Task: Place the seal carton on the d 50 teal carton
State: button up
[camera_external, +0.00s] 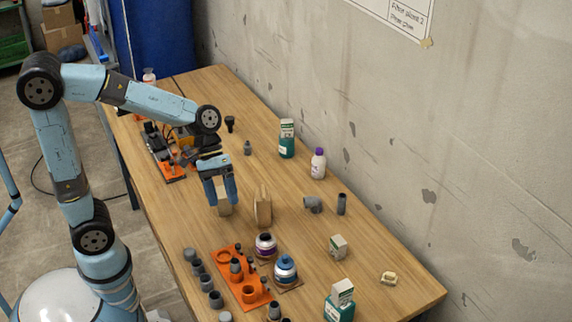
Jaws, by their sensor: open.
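Two teal cartons stand on the wooden table: one (287,149) near the wall at the back, one (339,311) at the front right. Each has a small white carton with green marks on top: one (287,127) at the back, one (342,291) at the front. A similar small white carton (338,247) stands alone at the right. The labels are too small to read, so I cannot tell which is the d 50 or the seal carton. My gripper (222,201) is open, pointing down at a small tan block (224,208), well left of these cartons.
An upright tan piece (263,206) stands just right of my gripper. Grey pipe fittings (313,204), a purple-capped bottle (318,164), two round jars (285,270) and an orange rack (240,277) stand around. A small pale box (389,278) lies at the right. The wall bounds the table.

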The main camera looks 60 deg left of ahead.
jog(key=s+a+r+m+t+y, duration=0.2)
jog(key=s+a+t+y, duration=0.1)
jog(key=s+a, duration=0.4)
jog(key=s+a+r+m+t+y, duration=0.2)
jog(key=s+a, duration=0.5)
jog(key=a, duration=0.4)
jog(key=shift+a+r+m+t+y, duration=0.3)
jog(key=shift+r+t+y, duration=0.4)
jog(key=shift+y, duration=0.4)
jog(key=shift+r, duration=0.1)
